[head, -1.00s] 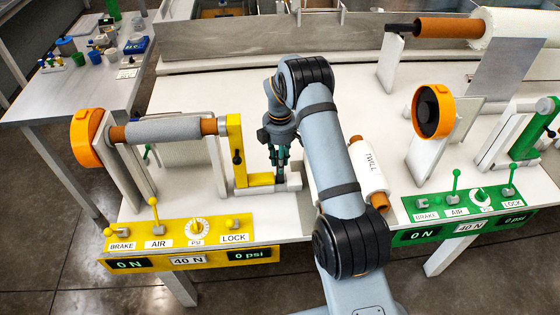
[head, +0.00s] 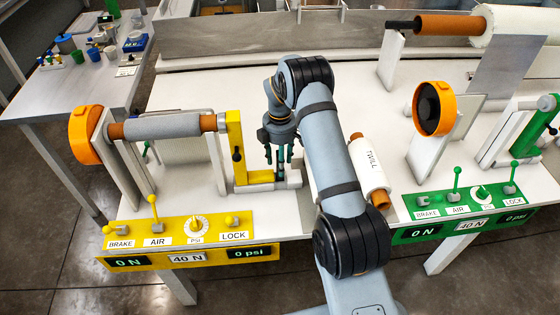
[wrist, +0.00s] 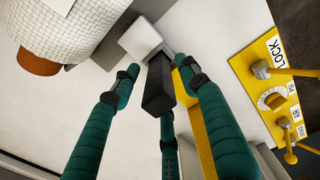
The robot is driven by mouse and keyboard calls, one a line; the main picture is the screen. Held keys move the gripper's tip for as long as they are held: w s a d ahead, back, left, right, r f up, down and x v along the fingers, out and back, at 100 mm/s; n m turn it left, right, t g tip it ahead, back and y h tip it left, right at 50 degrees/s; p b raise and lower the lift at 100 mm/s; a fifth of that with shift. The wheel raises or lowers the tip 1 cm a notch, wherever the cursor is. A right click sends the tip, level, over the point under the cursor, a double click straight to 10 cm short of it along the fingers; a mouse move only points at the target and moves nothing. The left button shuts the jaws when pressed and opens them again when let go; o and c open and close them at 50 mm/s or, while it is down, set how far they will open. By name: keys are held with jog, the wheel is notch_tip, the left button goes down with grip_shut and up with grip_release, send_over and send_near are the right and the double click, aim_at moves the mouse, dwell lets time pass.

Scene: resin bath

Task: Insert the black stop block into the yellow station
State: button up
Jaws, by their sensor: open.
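The black stop block (wrist: 158,88) stands between my fingers in the wrist view, beside a white block (wrist: 143,40) and the foot of the yellow bracket (wrist: 189,100). How deep it sits in its seat is hidden. My gripper (head: 279,174) is open, its teal fingers spread around the block, low over the foot of the yellow station's bracket (head: 236,150). The yellow station's panel (head: 215,253) is in front, with a grey roll (head: 162,128) behind.
The white roll marked TWILL (head: 368,165) lies right of my gripper, close to my arm. The green station's panel (head: 455,228) is at the right. Yellow levers (wrist: 293,72) show at the right of the wrist view. The white table behind my gripper is clear.

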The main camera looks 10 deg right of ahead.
jog(key=shift+r, duration=0.1)
notch_tip(320, 180, up, 12)
jog(key=shift+f, duration=0.1)
dwell(0.4)
notch_tip(320, 180, down, 11)
jog(key=shift+p, duration=0.45)
dwell(0.4)
jog(key=shift+f, duration=0.1)
